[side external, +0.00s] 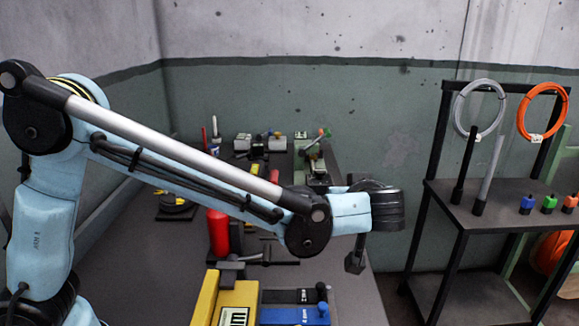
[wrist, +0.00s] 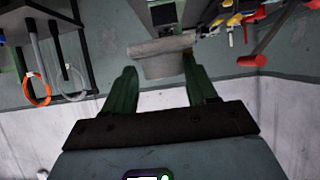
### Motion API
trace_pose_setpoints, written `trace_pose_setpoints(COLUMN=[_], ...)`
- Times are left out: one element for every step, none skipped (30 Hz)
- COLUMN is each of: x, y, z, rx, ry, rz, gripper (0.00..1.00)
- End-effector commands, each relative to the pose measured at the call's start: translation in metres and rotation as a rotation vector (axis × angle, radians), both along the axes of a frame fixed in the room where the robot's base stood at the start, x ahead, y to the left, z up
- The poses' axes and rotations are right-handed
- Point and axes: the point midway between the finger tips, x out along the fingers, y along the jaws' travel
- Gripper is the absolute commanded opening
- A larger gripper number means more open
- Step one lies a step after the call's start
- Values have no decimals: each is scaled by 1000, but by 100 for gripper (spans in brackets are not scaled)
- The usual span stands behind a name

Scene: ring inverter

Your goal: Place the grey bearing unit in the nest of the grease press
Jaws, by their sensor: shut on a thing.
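In the wrist view my gripper (wrist: 159,66) is shut on the grey bearing unit (wrist: 160,57), a grey block with a wider, rounded upper edge. It sits between the two green fingertips, held clear of the table. In the side external view my wrist is raised above the right part of the table; I cannot make out the fingers or the unit there. A green machine with a lever and coloured handle (side external: 314,165), likely the grease press, stands on the table behind my wrist. Its nest cannot be made out.
A red cylinder (side external: 218,232) stands near the table middle. A yellow box (side external: 206,297) and blue device (side external: 310,313) are at the front. Small tools line the back. A dark rack (side external: 458,206) with a grey ring (side external: 459,105) and an orange ring (side external: 521,112) stands right.

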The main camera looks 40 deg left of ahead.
Motion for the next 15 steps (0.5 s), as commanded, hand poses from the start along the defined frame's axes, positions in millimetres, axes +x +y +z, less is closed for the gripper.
trace_pose_setpoints(x=[-1, -1, -1, -2, -2, -4, -5, -6, -8, -9, -11, -13, -15, -17, -20], y=[10, 15, 20, 25, 29, 35, 39, 43, 48, 53, 56, 62, 66, 69, 74], z=[10, 14, 21, 25, 29, 35, 39, 43, 48, 51, 55, 60, 63, 66, 71], rx=[1, 1, 1, 1, 2, 1, 2, 1, 2, 1, 2, 1, 2, 2, 1], ry=[-2, -1, -2, -2, -1, -2, -1, -2, -1, -1, -1, -2, -1, -1, -2], rz=[-21, -38, -59, -74, -89, -109, -124, -139, -160, -173, -189, -207, -222, -236, -255], gripper=[0, 0, 0, 0, 0, 0, 0, 0, 0, 0, 0, 0, 0, 0, 0])
